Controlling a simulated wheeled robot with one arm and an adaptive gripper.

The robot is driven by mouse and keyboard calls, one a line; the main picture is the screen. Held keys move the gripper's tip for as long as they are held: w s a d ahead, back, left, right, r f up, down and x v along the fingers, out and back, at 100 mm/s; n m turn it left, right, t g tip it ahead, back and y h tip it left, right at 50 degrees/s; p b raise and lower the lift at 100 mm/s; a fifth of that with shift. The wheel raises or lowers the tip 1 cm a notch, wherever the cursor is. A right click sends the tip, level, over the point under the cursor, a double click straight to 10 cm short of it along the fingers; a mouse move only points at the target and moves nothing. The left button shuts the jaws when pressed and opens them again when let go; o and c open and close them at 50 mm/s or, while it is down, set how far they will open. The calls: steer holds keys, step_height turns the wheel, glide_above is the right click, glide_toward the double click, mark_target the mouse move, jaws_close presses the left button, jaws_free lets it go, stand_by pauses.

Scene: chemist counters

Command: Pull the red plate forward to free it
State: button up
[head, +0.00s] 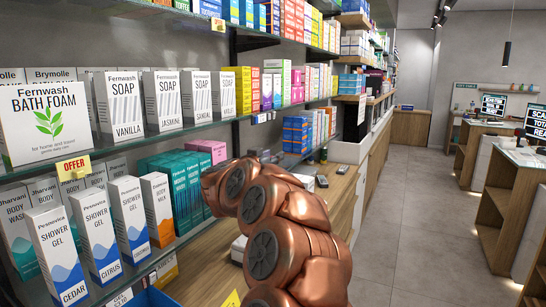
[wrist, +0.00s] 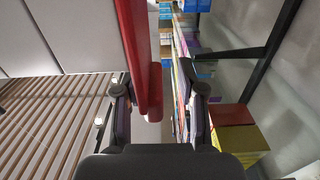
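A long red plate (wrist: 136,45) shows in the wrist view, seen nearly edge-on. It runs down from the top edge and ends in a wider, rounded part between the fingers. My gripper (wrist: 160,98) is open, with one finger on each side of this red end. The red end lies closer to the left finger; a clear gap shows to the right finger. I cannot tell whether the left finger touches it. In the head view my copper arm reaches toward the shelves and hides the gripper; I cannot make out the red plate there.
Glass shelves at left of the head view hold a bath foam box (head: 45,122), soap boxes (head: 118,103) and shower gel boxes (head: 55,255). A wooden lower shelf (head: 205,272) lies beside my arm. The aisle floor (head: 410,215) at right is clear; wooden counters (head: 505,205) stand beyond.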

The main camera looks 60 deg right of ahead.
steer(key=s+a, duration=0.1)
steer(key=a, duration=1)
steer(key=shift+s+a, duration=0.2)
steer(key=shift+a, duration=0.1)
